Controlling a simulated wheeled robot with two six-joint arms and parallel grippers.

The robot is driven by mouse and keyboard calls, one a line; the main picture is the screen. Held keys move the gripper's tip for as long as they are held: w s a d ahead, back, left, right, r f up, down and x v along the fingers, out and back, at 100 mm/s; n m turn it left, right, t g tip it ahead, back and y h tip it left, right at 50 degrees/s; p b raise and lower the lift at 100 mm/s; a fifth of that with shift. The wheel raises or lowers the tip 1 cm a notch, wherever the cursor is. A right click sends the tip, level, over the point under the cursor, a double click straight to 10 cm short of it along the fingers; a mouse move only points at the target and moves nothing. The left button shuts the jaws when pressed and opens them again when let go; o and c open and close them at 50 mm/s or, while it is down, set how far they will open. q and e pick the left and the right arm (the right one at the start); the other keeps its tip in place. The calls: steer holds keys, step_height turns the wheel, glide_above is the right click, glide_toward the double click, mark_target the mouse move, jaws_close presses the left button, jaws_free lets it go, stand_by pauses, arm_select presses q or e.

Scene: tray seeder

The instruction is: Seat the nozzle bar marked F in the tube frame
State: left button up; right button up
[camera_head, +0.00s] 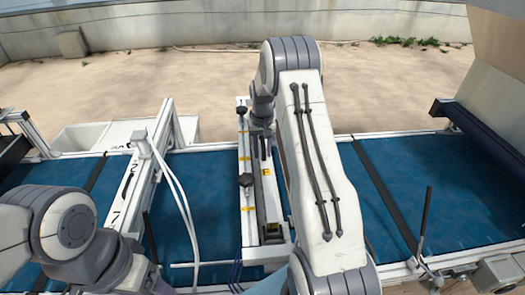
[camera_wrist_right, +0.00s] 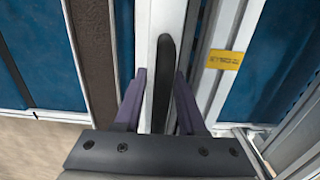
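The tube frame (camera_head: 246,215) is a pale metal frame with yellow labels and black knobs, standing across the blue belt in the middle of the head view. My right gripper (camera_head: 262,146) points down over its far part, partly hidden by my wrist. In the right wrist view its two purple fingers (camera_wrist_right: 161,100) stand apart on either side of a pale bar (camera_wrist_right: 155,22) with a black upright piece (camera_wrist_right: 163,80). A gap shows beside the black piece; contact with the bar is unclear. No letter F is readable. My left arm is at lower left, its gripper out of sight.
The blue belt (camera_head: 420,190) is clear to the right except for a black strip and a thin rod (camera_head: 425,215). A white gantry with pale hoses (camera_head: 180,195) stands left of the frame. A white bin (camera_head: 85,137) lies behind.

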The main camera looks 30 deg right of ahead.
steer(key=o, duration=0.4)
step_height(320, 180, up, 11)
steer(key=p, duration=0.7)
steer(key=shift+w+f+p, duration=0.1)
steer(key=shift+f+p, duration=0.05)
steer(key=shift+p, duration=0.2)
steer(key=shift+f, duration=0.1)
